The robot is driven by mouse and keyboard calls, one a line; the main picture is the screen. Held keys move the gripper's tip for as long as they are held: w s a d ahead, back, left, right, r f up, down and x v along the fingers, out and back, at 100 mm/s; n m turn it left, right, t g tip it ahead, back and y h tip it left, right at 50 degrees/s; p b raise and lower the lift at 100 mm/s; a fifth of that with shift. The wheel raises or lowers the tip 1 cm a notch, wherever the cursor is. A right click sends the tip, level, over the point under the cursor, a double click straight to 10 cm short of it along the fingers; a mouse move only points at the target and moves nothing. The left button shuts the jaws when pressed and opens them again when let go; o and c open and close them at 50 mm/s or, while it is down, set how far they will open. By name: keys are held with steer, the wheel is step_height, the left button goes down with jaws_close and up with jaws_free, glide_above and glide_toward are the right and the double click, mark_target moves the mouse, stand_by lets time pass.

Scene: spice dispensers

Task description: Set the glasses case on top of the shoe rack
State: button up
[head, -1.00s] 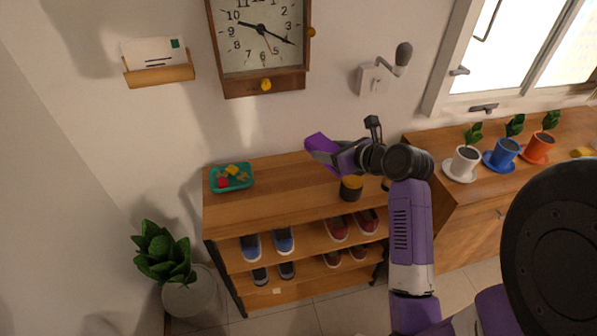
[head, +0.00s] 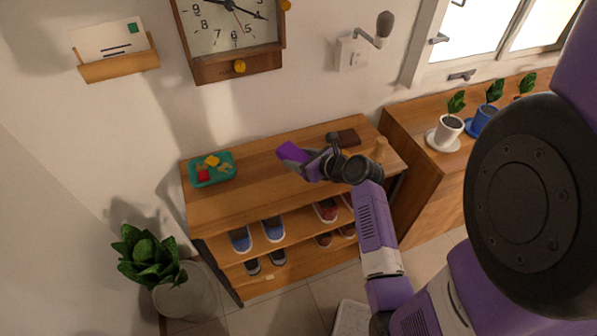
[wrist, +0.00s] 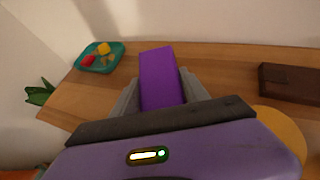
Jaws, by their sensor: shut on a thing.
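The glasses case is a purple box (wrist: 161,82), held between the two grey fingers of my gripper (wrist: 158,97) in the wrist view. In the head view the purple case (head: 291,153) sticks out to the left of my gripper (head: 312,163). The shoe rack (head: 232,205) is wooden, with shoes on its lower shelves, and its top board also fills the wrist view (wrist: 215,70). My gripper and the case are over the top board. I cannot tell whether the case touches the board.
A teal tray (head: 233,172) with small coloured items stands at the top's left end. A dark brown flat object (head: 347,137) lies at the back right, near a wooden peg-like thing (head: 380,148). The board between tray and gripper is clear. A potted plant (head: 190,290) stands left of the rack.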

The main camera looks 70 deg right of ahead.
mark_target(299, 177)
steer(key=shift+f+b, duration=0.35)
steer(key=shift+f, duration=2.65)
steer(key=o, duration=1.4)
